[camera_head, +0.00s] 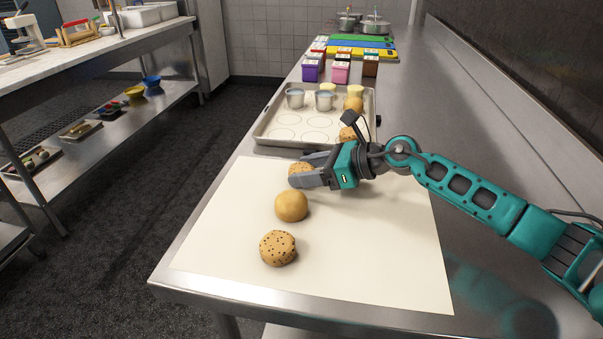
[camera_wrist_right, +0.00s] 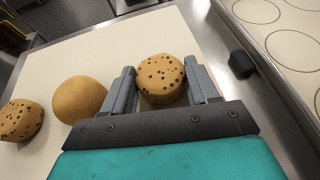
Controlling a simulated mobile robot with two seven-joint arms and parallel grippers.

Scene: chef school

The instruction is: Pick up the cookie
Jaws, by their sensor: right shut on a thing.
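My right gripper (camera_head: 308,170) reaches in from the right over the white mat. It is shut on a chocolate-chip cookie (camera_head: 299,168), partly hidden by the fingers. In the right wrist view this cookie (camera_wrist_right: 160,76) sits between the two grey fingers. A plain round golden cookie (camera_head: 291,207) lies on the mat nearer to me. A second chocolate-chip cookie (camera_head: 277,248) lies nearer still. Both also show in the wrist view, the plain one (camera_wrist_right: 79,100) beside the left finger and the chip one (camera_wrist_right: 20,120) at the left edge. My left gripper is not in view.
The cookies lie on a pale mat (camera_head: 376,256) on a steel counter. Behind it stands a baking tray (camera_head: 272,142) with metal cups (camera_head: 325,100) and more baked pieces. Small coloured boxes (camera_head: 341,72), cutting boards (camera_head: 362,43) and pots lie farther back. The mat's front is clear.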

